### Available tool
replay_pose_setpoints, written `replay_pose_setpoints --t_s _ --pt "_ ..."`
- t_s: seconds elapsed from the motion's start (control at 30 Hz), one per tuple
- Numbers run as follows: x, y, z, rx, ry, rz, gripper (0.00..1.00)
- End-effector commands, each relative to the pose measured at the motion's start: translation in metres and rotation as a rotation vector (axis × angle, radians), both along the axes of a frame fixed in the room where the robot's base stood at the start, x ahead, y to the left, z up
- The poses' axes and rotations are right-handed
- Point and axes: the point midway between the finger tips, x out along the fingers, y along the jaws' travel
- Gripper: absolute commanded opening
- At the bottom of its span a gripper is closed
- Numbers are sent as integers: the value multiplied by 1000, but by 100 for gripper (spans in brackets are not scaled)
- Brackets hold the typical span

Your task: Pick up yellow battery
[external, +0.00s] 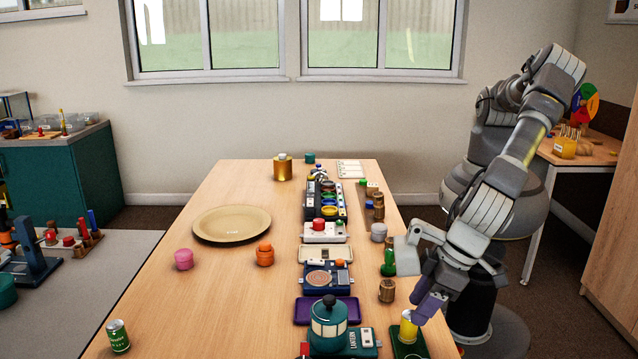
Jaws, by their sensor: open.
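A small yellow cylinder with a pale top, which looks like the yellow battery (408,328), stands upright at the front right of the table on a dark green tray (416,348). My gripper (424,308) reaches in from the right, low over the table edge, with its purple-grey finger just right of the battery's upper part. It is open. One finger hides the other, so I cannot tell whether the battery is between them or whether they touch it.
A teal lantern (328,318) stands close left of the battery. A green can (118,336) is at the front left. The table's left-middle is mostly clear around a tan plate (232,224).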

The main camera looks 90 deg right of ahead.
Motion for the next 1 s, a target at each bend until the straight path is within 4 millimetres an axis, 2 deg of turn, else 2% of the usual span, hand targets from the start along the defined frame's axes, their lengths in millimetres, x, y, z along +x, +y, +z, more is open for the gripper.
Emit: replay_pose_setpoints --t_s 0.33,0.6,0.8,1.0 --pt "24 -1 -47 0 1 1 47" --pt "26 -1 -50 1 2 1 47" --pt "26 -1 -49 2 2 2 4" --pt "26 -1 -49 2 2 2 4"
